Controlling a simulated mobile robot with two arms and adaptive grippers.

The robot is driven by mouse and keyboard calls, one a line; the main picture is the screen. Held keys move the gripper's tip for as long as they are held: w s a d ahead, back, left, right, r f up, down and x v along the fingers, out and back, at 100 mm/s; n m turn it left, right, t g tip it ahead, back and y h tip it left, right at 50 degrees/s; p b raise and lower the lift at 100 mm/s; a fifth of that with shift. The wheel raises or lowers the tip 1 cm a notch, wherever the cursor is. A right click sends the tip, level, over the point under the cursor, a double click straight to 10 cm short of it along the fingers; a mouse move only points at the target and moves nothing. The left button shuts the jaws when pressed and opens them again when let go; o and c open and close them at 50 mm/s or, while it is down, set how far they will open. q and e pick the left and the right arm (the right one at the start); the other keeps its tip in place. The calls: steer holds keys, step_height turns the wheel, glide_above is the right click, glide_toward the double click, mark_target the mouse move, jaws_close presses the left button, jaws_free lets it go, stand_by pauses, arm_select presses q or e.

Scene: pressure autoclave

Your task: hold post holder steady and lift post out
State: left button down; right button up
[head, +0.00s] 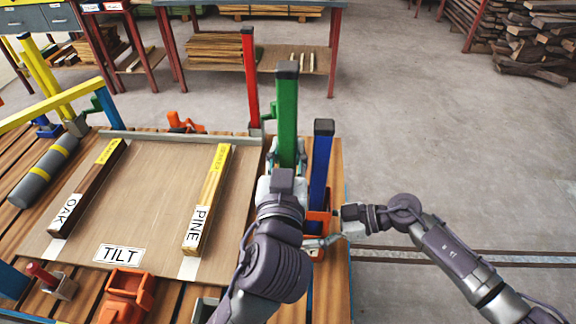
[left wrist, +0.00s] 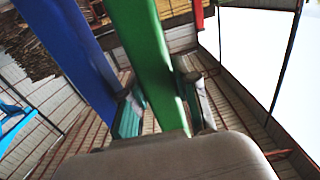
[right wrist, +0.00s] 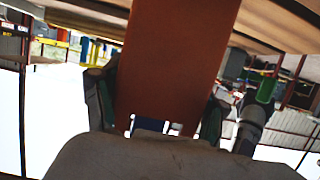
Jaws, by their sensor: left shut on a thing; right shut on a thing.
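A green post (head: 287,108) with a dark cap stands upright near the right edge of the bench. My left gripper (head: 287,160) is shut on it, with one finger on each side in the left wrist view (left wrist: 166,108). The post's lower end is hidden behind my left arm. A blue post (head: 322,160) stands just right of it, above an orange post holder (head: 318,220). My right gripper (head: 333,226) is shut on the orange holder from the right. In the right wrist view the orange holder (right wrist: 175,60) fills the space between the fingers.
A red post (head: 250,75) stands behind the green one. A board (head: 150,190) with OAK and PINE bars (head: 205,200) covers the bench to the left.

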steer(key=shift+s+f, duration=0.1)
steer(key=shift+f, duration=0.1)
steer(key=o, duration=1.4)
steer(key=shift+a, duration=0.1)
steer(key=shift+r, duration=0.1)
